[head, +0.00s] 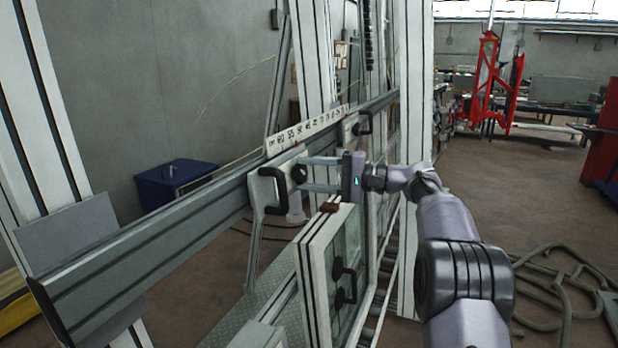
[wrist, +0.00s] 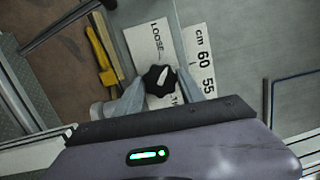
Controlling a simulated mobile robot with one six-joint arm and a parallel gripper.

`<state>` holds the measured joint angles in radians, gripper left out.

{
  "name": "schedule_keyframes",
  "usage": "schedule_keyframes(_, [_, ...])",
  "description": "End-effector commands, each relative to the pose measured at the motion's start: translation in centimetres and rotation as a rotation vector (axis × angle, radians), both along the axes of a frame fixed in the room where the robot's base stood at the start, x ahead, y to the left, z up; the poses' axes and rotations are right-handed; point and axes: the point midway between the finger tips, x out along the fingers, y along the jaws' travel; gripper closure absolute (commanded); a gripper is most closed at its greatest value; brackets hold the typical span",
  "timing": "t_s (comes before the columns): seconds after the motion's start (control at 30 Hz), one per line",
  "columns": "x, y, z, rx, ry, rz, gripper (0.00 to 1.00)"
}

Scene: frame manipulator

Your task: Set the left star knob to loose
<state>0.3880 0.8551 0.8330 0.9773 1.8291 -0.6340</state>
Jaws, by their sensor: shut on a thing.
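The left star knob (head: 298,174) is black and sits on a white carriage plate (head: 262,187) on the grey rail. In the wrist view the knob (wrist: 154,75) has a white pointer and lies between my fingers. The plate (wrist: 146,42) carries the word LOOSE above the knob; another label below it is mostly hidden. The pointer is tilted up and slightly right in that view, not clearly at LOOSE. My gripper (head: 303,175) reaches in from the right and is shut on the knob; it also shows in the wrist view (wrist: 160,82).
A black handle (head: 269,190) stands out from the plate beside the knob. A centimetre scale (head: 300,133) runs along the rail (head: 165,235). A second carriage with a black handle (head: 364,123) is farther along. A framed glass panel (head: 312,285) stands below my gripper.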

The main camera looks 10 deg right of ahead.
Motion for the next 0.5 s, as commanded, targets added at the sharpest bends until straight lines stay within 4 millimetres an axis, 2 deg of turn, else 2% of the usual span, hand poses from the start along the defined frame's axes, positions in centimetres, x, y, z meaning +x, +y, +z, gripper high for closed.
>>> schedule_keyframes(0.5, [0.02, 0.02, 0.35, -0.205, -0.288, 0.037, 0.95])
